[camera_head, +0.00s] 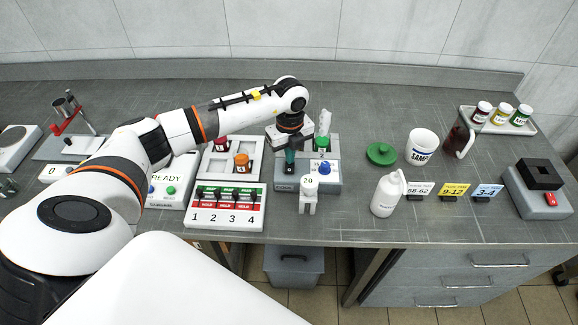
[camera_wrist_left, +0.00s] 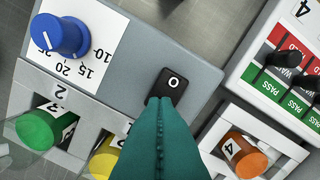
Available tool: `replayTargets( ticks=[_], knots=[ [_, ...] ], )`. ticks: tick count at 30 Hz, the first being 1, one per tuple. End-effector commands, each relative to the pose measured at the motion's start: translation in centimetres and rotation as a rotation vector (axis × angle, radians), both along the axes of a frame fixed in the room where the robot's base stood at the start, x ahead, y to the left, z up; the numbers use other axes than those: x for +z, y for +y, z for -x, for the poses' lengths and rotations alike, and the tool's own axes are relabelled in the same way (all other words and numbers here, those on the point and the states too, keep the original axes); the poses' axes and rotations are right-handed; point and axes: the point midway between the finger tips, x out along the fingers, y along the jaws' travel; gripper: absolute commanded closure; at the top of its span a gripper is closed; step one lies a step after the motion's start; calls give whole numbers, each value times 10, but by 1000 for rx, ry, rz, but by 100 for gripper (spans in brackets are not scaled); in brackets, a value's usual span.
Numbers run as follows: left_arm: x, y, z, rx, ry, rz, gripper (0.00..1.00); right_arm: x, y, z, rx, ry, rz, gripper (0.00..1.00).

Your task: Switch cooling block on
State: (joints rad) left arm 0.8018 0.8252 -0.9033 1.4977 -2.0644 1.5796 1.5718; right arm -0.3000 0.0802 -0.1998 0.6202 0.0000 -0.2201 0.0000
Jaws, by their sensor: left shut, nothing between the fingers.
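The cooling block (camera_head: 333,184) is a grey box near the middle of the bench. It has a blue dial (camera_wrist_left: 60,36) on a white scale and a small black rocker switch (camera_wrist_left: 173,83) marked O. My left gripper (camera_wrist_left: 158,104) has teal fingers closed together with nothing between them. Its tips are over the lower edge of the switch in the left wrist view and hide part of it; I cannot tell if they touch. In the head view the left gripper (camera_head: 290,160) points down over the block's left side. My right gripper is not in view.
Green-capped (camera_wrist_left: 36,130) and yellow-capped (camera_wrist_left: 104,158) vials sit in the block. An orange-capped vial (camera_head: 241,160) stands in a tray left of it. A numbered switch panel (camera_head: 225,215) is left, a white stand marked 20 (camera_head: 309,194) in front, a white bottle (camera_head: 386,196) right.

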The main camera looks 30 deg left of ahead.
Motion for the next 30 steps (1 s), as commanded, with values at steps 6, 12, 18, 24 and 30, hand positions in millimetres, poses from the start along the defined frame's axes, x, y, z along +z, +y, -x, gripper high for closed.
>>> replayTargets(
  ticks=[6, 12, 18, 24, 30],
  knots=[
    [-4, 0, 0, 0, 0, 0, 100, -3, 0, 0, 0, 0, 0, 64],
    [-7, 0, 0, 0, 0, 0, 100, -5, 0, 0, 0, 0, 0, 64],
    [-11, 0, 1, -1, 2, 0, 100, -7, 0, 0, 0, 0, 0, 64],
    [-8, -1, 1, -1, 4, 0, 100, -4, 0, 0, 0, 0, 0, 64],
    [9, 0, 1, -1, 3, 1, 100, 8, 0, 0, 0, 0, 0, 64]
  ],
)
